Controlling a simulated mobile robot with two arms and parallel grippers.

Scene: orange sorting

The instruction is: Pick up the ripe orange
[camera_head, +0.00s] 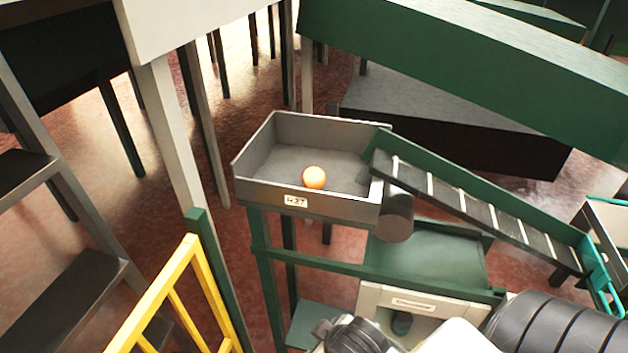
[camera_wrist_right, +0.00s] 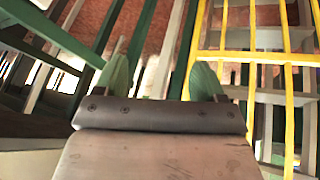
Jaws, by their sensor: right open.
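One orange (camera_head: 314,177) lies in the grey metal tray (camera_head: 262,146), near its front wall. It looks evenly orange and round. In the right wrist view my right gripper (camera_wrist_right: 161,80) is open, with its two green fingers wide apart and nothing between them. The orange and the tray cannot be made out in that view. My right arm shows at the bottom right of the head view, below the tray and apart from it; its fingers cannot be made out there. My left gripper is not in view.
A sloped conveyor (camera_head: 470,208) with a green side meets the tray's right side. A green frame carries the tray. A yellow railing (camera_head: 168,290) stands at the lower left and also shows in the right wrist view (camera_wrist_right: 255,57). A large green beam (camera_head: 480,65) crosses the upper right.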

